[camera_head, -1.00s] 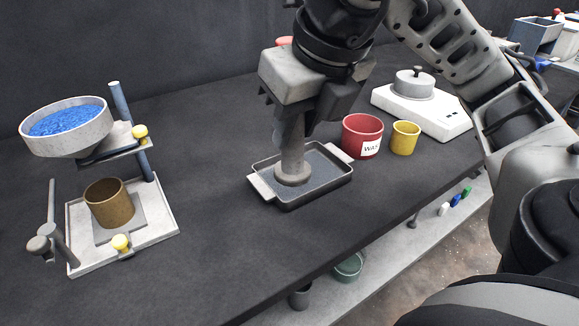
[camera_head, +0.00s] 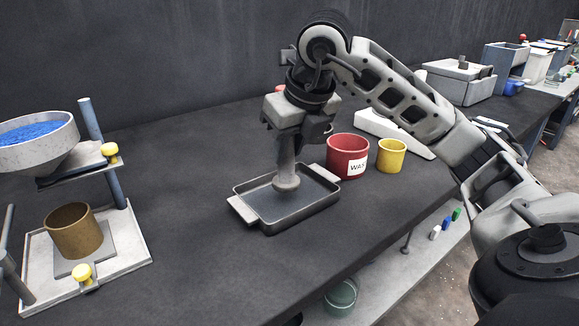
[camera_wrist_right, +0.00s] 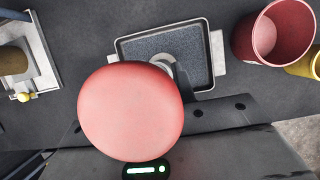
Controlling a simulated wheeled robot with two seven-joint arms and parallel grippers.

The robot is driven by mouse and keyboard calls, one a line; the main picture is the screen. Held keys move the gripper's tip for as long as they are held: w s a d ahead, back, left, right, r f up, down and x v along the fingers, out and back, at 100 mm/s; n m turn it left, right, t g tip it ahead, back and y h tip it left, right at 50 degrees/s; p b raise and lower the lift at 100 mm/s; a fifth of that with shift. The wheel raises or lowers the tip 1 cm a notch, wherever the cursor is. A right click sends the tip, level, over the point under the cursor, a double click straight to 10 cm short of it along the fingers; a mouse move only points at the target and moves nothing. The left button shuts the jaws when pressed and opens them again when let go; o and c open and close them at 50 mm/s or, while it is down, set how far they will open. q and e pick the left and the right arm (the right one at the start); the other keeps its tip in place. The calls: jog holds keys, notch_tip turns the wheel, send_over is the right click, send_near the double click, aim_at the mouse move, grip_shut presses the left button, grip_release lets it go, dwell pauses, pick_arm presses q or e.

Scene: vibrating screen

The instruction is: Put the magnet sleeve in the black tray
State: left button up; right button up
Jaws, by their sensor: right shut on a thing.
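My right gripper (camera_head: 287,138) is shut on the magnet sleeve (camera_head: 286,172), a grey upright tube with a wider round lower end. The sleeve's lower end is over the inside of the black tray (camera_head: 288,227), towards its far side. I cannot tell whether it touches the tray floor. In the right wrist view a large red round cap (camera_wrist_right: 130,110) hides most of the sleeve, and the tray (camera_wrist_right: 125,50) shows behind it with a grey speckled floor. My left gripper is out of view.
A red waste cup (camera_head: 346,153) and a yellow cup (camera_head: 391,155) stand right of the tray, before a white scale (camera_head: 376,124). At left is the screen stand with a bowl of blue grains (camera_head: 36,150) and a brown cup (camera_head: 73,231). The table between is clear.

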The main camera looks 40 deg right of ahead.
aim_at(293, 154)
jog(key=f, duration=0.3)
jog(key=shift+w+d+b, duration=0.15)
jog(key=shift+d+b, duration=0.1)
jog(key=shift+b, duration=0.1)
jog(key=shift+f, duration=0.3)
jog(key=shift+f, duration=0.1)
jog(key=o, duration=0.6)
jog(key=shift+f, duration=0.1)
jog(key=o, duration=0.4)
